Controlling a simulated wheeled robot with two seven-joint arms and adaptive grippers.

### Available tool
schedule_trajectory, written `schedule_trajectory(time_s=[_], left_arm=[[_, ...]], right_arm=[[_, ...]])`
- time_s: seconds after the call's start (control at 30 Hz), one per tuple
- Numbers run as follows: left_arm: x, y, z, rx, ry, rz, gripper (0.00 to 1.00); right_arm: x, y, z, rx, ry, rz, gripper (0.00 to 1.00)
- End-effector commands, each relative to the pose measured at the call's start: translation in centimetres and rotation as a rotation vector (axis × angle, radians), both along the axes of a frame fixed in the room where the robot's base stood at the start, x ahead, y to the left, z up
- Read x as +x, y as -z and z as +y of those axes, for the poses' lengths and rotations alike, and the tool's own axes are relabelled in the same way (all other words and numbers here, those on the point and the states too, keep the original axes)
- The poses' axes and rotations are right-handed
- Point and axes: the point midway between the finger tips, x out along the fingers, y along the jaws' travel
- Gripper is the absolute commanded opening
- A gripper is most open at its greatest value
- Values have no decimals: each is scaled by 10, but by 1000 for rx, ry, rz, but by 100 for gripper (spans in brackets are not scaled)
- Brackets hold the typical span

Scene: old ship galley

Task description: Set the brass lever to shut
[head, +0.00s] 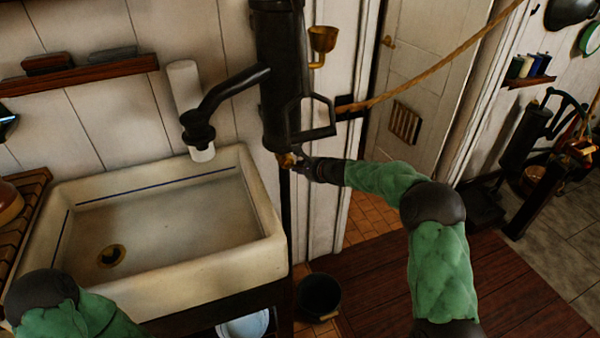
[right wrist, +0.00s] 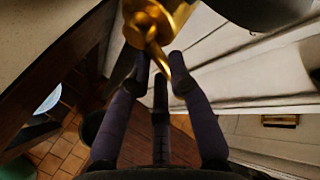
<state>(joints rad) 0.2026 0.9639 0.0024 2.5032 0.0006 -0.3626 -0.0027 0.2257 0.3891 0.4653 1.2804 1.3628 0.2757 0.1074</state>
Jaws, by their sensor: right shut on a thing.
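The brass lever (head: 286,160) sits at the bottom of the black pump cylinder (head: 278,85), just right of the sink. In the right wrist view the lever (right wrist: 152,28) shows as a round brass body with a thin arm reaching down between my fingers. My right gripper (head: 297,168) is at the lever, and its fingers (right wrist: 161,64) are shut on the lever's arm. The gripper hides part of the lever in the head view, so its exact setting is hard to read. My left gripper is out of view; only part of that arm shows at bottom left.
The cream sink (head: 262,195) fills the left, with a black spout (head: 225,90) above it. A dark bucket (head: 318,295) stands on the floor below the pump. A rope (head: 440,65) runs from the pump to the upper right. A white door (head: 425,75) stands behind my right arm.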

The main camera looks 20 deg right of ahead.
Motion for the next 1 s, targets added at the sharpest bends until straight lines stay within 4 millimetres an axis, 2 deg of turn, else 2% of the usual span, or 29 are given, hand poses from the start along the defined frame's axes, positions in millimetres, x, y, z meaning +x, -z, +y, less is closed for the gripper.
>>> schedule_trajectory(time_s=[0.2, 0.5, 1.0], left_arm=[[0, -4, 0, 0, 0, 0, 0], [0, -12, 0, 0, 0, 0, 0], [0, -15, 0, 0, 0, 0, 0]], right_arm=[[-1, -7, 0, -181, 0, -5, 0], [0, -14, 1, -348, 0, -10, 0], [0, -15, 0, -416, 1, -11, 0]])
